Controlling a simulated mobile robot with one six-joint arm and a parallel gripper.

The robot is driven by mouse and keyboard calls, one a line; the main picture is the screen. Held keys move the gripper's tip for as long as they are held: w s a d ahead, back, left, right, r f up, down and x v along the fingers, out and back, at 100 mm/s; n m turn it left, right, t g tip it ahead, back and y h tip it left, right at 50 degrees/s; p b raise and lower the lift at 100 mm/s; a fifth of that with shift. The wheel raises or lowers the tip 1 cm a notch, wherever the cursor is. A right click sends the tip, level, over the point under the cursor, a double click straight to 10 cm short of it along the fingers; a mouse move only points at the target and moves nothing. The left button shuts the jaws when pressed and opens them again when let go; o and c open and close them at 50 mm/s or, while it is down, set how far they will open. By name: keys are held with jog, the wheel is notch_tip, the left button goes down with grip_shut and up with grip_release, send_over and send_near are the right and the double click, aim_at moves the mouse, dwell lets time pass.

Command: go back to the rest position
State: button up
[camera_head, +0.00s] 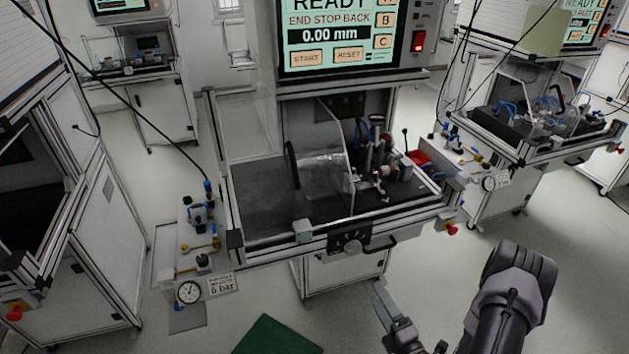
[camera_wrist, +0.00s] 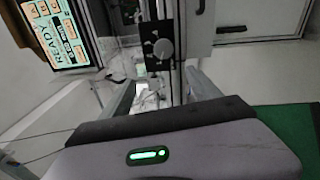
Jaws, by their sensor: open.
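My gripper (camera_head: 384,303) is low in the head view, in front of the middle test station (camera_head: 340,222) and apart from it. In the wrist view my gripper (camera_wrist: 161,93) has its two fingers spread, with no object held between them. Beyond the fingers the wrist view shows the station's front panel with a round knob (camera_wrist: 163,49). The station's screen (camera_head: 340,35) reads READY, END STOP BACK and 0.00 mm, and it also shows tilted in the wrist view (camera_wrist: 58,32). A clear guard (camera_head: 335,135) stands over the station's bed.
A pressure gauge (camera_head: 188,292) with valves stands left of the station. A second station (camera_head: 530,120) is at the right, and a white cabinet (camera_head: 100,240) is at the left. A green mat (camera_head: 275,338) lies on the floor. The floor around the station's front is open.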

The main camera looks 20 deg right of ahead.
jog(key=w+a+r+n+g+y, duration=0.2)
jog(key=a+r+n+g+y, duration=0.5)
jog(key=a+r+n+y, duration=0.85)
jog(key=s+a+r+n+g+h+b, duration=0.1)
jog(key=s+a+r+n+g+h, duration=0.2)
jog(key=s+a+r+n+g, duration=0.5)
jog(key=s+a+n+g+h, duration=0.2)
jog(key=s+n+g+h, duration=0.25)
jog(key=n, duration=0.85)
jog(key=s+d+r+n+t+h, duration=0.3)
jog(key=d+r+n+t+h, duration=0.2)
jog(key=n, duration=0.6)
jog(key=shift+s+d+r+t+h, duration=0.25)
jog(key=shift+r+t+h, duration=0.4)
jog(key=shift+t+h, duration=0.45)
